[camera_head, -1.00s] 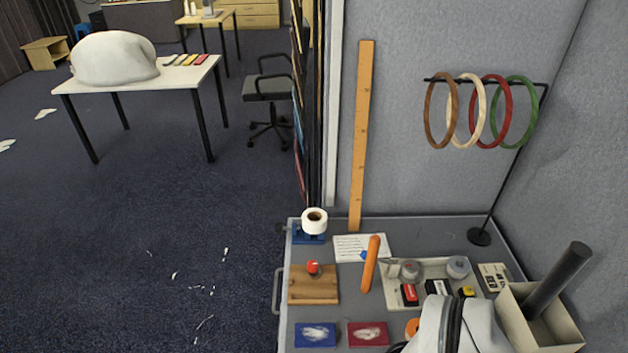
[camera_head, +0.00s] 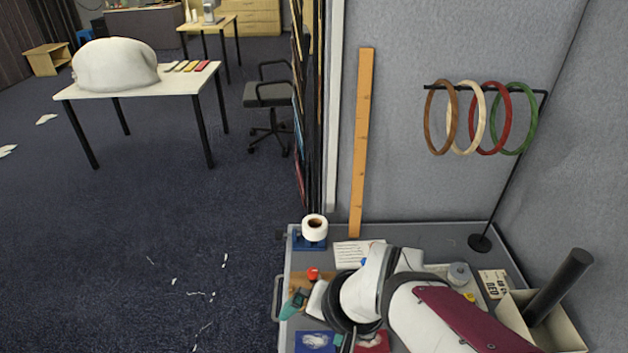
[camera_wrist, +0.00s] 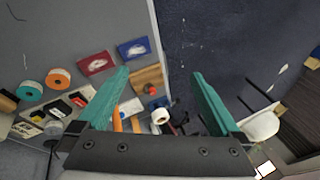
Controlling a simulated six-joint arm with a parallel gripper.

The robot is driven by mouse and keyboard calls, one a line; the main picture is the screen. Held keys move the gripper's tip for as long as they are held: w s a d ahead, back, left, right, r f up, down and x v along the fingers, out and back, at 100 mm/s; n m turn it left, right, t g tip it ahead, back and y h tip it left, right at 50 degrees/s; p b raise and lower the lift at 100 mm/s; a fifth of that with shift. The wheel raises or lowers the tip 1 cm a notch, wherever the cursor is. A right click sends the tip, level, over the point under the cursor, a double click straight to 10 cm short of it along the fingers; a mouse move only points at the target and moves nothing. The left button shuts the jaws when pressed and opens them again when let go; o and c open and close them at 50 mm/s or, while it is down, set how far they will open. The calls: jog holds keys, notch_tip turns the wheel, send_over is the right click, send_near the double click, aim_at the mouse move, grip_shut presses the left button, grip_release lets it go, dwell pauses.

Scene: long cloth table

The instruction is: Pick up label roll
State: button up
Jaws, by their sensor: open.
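The label roll (camera_head: 314,228) is a white roll with a brown core. It sits on a blue base (camera_head: 322,245) at the back left corner of the grey table. In the wrist view the label roll (camera_wrist: 160,116) shows small between my fingers, well beyond them. My gripper (camera_head: 293,304) has teal fingers and is over the table's left edge, nearer the front than the roll. In the wrist view my gripper (camera_wrist: 161,73) is open, with nothing between its fingers at their tips.
A wooden block (camera_wrist: 148,78) with a red knob lies between the roll and the blue card (camera_wrist: 134,48) and red card (camera_wrist: 96,63). An upright wooden ruler (camera_head: 361,145) leans at the back, close to the roll. A ring stand (camera_head: 479,243) is at the right.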

jog(key=w+a+f+t, duration=0.1)
jog(key=w+a+t, duration=0.2)
jog(key=w, duration=0.5)
jog(key=w+a+f+t, duration=0.2)
jog(key=w+a, duration=0.2)
jog(key=w, duration=0.4)
jog(key=t+h, duration=0.4)
jog(key=h, duration=0.4)
send_near(318, 220)
jog(key=shift+m, duration=0.4)
jog(key=x, duration=0.8)
jog(key=shift+a+f, duration=0.1)
jog(key=shift+a, duration=0.05)
jog(key=c, duration=1.2)
jog(key=shift+c, duration=0.2)
